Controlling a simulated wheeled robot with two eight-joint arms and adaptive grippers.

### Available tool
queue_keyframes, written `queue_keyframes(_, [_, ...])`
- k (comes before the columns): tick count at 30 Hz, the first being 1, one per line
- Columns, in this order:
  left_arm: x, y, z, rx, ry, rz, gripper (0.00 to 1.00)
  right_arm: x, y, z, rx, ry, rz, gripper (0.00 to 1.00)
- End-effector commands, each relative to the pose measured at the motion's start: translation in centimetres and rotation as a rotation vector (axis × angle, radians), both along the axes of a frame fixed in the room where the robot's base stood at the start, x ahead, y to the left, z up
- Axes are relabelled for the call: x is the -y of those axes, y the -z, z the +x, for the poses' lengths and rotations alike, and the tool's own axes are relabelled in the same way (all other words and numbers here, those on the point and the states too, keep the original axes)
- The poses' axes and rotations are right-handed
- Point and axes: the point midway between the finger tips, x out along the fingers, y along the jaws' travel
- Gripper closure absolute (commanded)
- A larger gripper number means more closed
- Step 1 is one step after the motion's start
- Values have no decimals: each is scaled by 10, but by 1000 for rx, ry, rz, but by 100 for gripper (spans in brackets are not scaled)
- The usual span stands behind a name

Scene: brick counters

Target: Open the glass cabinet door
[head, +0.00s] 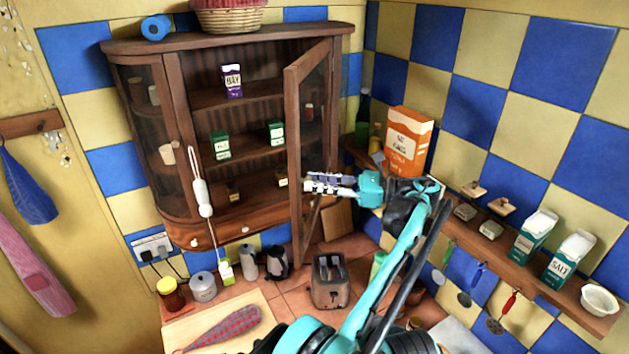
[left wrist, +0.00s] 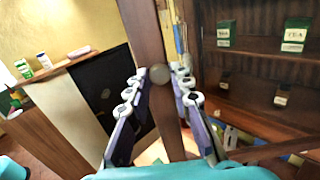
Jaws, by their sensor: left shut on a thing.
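The wooden cabinet (head: 183,110) stands against the tiled wall with its glass door (head: 292,150) swung well out from the front. The door's wooden frame also shows upright in the left wrist view (left wrist: 143,35). My left gripper (head: 308,183) reaches in from the right, at the door's edge frame. In the left wrist view its two fingers (left wrist: 160,78) lie on either side of a round door knob (left wrist: 159,73) and are shut on it. My right gripper is not in view.
Inside the cabinet, a dark box (head: 232,82) and several small boxes stand on the shelves. A wall shelf (head: 470,240) with an orange box (head: 407,140) is at right.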

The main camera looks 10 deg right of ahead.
Motion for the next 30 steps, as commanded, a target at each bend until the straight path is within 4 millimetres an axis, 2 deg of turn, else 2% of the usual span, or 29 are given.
queue_keyframes(7, [0, -1, 0, 2, 1, 2, 100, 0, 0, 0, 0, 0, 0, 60])
queue_keyframes(8, [0, -1, 0, 2, 1, 2, 74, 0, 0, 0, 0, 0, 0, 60])
queue_keyframes(9, [0, -1, 0, 2, 1, 1, 63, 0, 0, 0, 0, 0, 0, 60])
queue_keyframes(10, [0, -1, 0, 2, 1, 1, 58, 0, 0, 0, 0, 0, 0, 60])
queue_keyframes(23, [-1, 0, 0, 1, 1, 1, 58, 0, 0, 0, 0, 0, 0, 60])
queue_keyframes(30, [-16, 2, 4, 1, 15, 0, 58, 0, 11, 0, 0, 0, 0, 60])
